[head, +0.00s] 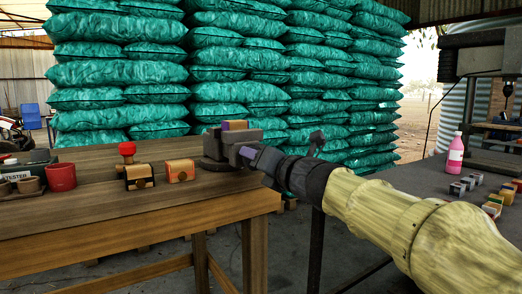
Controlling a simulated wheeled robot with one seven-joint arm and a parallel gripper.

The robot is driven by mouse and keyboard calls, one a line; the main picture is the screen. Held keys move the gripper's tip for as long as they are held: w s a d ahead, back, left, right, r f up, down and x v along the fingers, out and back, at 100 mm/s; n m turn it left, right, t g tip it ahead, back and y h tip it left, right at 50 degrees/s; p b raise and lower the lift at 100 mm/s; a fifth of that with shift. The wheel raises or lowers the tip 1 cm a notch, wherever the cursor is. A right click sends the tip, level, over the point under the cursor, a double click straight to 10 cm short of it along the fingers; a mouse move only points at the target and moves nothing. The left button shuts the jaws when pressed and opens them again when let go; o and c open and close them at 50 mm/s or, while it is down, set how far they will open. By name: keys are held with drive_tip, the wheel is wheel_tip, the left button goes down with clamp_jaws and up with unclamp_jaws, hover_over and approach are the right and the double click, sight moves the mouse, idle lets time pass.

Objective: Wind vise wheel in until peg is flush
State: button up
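In the head view a dark grey vise (222,147) stands at the right end of the wooden bench. A small purple block (235,125) shows at its top; I cannot tell whether this is the peg or how far it stands out. My arm comes in from the right, and my gripper (252,157) is at the vise's right side, touching it or very close. The wheel cannot be made out apart from my gripper and wrist, which cover that side. The fingers are too small and overlapped to show whether they are open or shut.
The wooden bench (120,220) also holds a red-topped item (127,150), two small wooden boxes, a red cup (61,177) and a tester tray at left. A second table (420,180) at right carries a pink bottle (455,156) and several small blocks. Stacked green sacks (230,60) stand behind.

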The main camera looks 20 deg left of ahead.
drive_tip(key=m+p, duration=0.3)
drive_tip(key=m, duration=0.3)
drive_tip(key=m+p, duration=0.4)
drive_tip(key=m, duration=0.2)
drive_tip(key=shift+w+d+r+m, duration=0.1)
drive_tip(key=shift+w+r+m, duration=0.05)
drive_tip(key=shift+m, duration=0.25)
drive_tip(key=m+p, duration=0.3)
drive_tip(key=m, duration=0.1)
drive_tip(key=shift+p, duration=0.3)
drive_tip(key=m+p, duration=0.4)
drive_tip(key=m, duration=0.1)
drive_tip(key=shift+f+m+p, duration=0.35)
drive_tip(key=shift+f+m, duration=0.05)
drive_tip(key=shift+m, duration=0.5)
drive_tip(key=o, duration=0.9)
drive_tip(key=shift+d, duration=0.1)
drive_tip(key=shift+o, duration=1)
drive_tip(key=shift+r, duration=0.1)
